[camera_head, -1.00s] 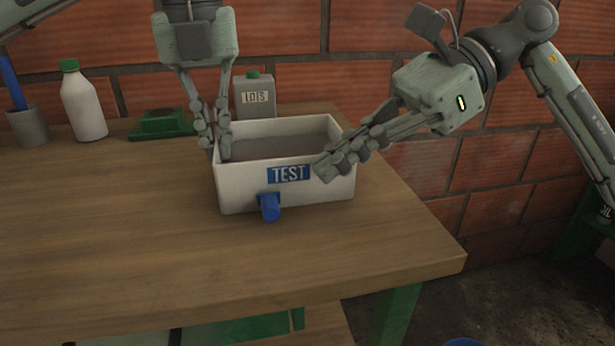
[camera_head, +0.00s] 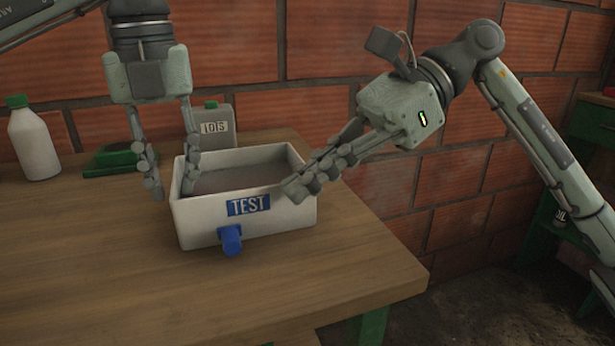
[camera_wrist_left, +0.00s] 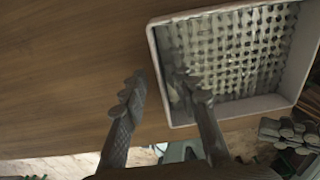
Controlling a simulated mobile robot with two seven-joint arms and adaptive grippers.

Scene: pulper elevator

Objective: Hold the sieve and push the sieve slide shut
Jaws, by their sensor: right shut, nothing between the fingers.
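The sieve is a white box with a blue TEST label (camera_head: 248,205); its rim shows in the head view (camera_head: 215,225). The left wrist view shows a mesh floor inside the sieve (camera_wrist_left: 240,55). A blue slide tab (camera_head: 231,240) sticks out low on its front wall. My left gripper (camera_head: 172,188) is open astride the left wall, one finger outside and one inside; the wrist view shows a gap between its fingers (camera_wrist_left: 160,95). My right gripper (camera_head: 287,190) is shut and empty, its tips at the front wall right of the label; whether they touch is unclear.
A grey can labelled LOTS (camera_head: 215,127) stands behind the sieve. A green object (camera_head: 113,158) and a white bottle (camera_head: 34,140) are at the back left. The wooden table (camera_head: 120,270) is clear in front and to the left; its right edge is near the sieve.

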